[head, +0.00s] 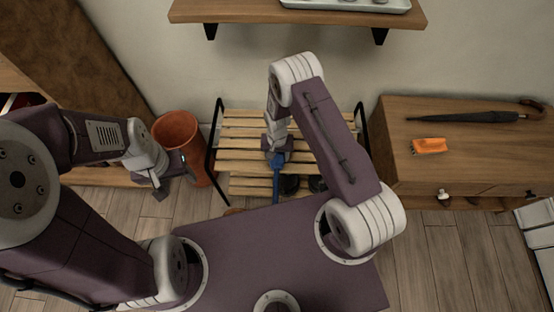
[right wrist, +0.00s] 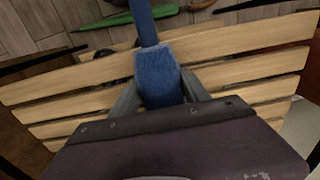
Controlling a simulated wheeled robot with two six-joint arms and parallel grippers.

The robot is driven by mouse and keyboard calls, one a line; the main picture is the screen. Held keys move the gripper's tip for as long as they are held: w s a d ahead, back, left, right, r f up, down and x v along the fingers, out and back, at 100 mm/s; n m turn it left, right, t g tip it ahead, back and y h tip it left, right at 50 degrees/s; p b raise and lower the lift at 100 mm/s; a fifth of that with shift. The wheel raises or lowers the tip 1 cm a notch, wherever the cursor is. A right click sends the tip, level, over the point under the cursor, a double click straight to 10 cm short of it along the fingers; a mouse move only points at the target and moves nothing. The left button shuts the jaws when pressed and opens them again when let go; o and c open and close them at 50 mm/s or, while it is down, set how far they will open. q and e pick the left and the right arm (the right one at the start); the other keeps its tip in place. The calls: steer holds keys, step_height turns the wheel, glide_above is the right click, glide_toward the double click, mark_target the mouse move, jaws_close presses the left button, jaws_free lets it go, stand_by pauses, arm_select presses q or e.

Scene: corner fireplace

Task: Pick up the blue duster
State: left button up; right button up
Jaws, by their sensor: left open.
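The blue duster (head: 277,165) is at the slatted wooden bench (head: 235,142), its handle pointing toward the bench's front edge. In the right wrist view the duster (right wrist: 158,75) lies between the two fingers, which press in on both sides of its blue head. My right gripper (head: 277,155) is shut on it; in the head view the fingertips are mostly hidden by the wrist. Whether the duster still touches the slats is hard to tell. My left gripper (head: 172,176) is open and empty at the left, in front of the terracotta pot.
The terracotta pot (head: 178,135) stands left of the bench. A wooden cabinet (head: 400,140) at the right carries an orange item (head: 429,146) and a dark umbrella (head: 465,117). A wall shelf (head: 245,10) hangs above. Dark shoes (head: 290,184) sit under the bench. A green item (right wrist: 135,16) lies beyond it.

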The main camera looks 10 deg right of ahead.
steer(key=c, duration=0.4)
steer(key=shift+r, duration=0.5)
steer(key=r, duration=0.1)
steer(key=r+p, duration=0.1)
steer(key=r, duration=0.1)
steer(key=r+p, duration=0.1)
steer(key=shift+s+d+r, duration=0.15)
steer(key=shift+s+d, duration=0.25)
steer(key=s+d+r+p, duration=0.1)
steer(key=s+d+r, duration=0.1)
steer(key=s+d+r+p, duration=0.1)
steer(key=s+d+r, duration=0.1)
steer(key=s, duration=0.1)
steer(key=s+d+r+p, duration=0.1)
steer(key=s+d, duration=0.1)
steer(key=d, duration=0.1)
steer(key=shift+s+r, duration=0.35)
steer(key=shift+r, duration=0.05)
